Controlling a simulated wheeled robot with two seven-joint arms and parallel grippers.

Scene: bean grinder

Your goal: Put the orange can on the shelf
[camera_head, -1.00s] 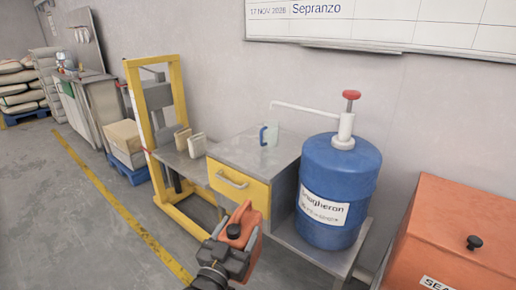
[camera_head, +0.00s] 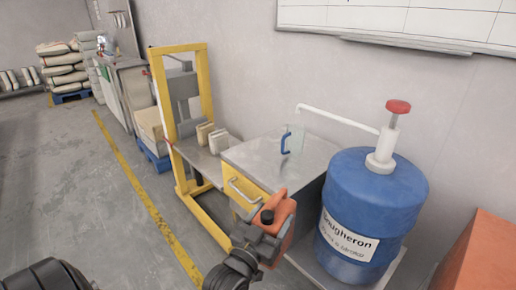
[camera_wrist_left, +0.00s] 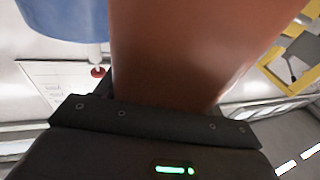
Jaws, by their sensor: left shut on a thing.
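The orange can (camera_head: 285,212) with a dark round cap is held by my left gripper (camera_head: 262,238). The gripper is shut on it, in front of the yellow-drawer cabinet and left of the blue drum. In the left wrist view the can (camera_wrist_left: 195,50) fills the upper middle, close to the camera, above the gripper's dark body. The fingertips are mostly hidden by the can and the wrist. A low shelf (camera_head: 305,262) extends under and beside the drum. My right gripper is not clearly in view.
A blue drum (camera_head: 365,200) with a red-topped pump (camera_head: 390,130) stands at the right. A clear mug with a blue handle (camera_head: 287,142) sits on the grey cabinet top (camera_head: 265,160). A yellow frame (camera_head: 160,100) stands to the left. Open floor (camera_head: 70,190) lies at the left.

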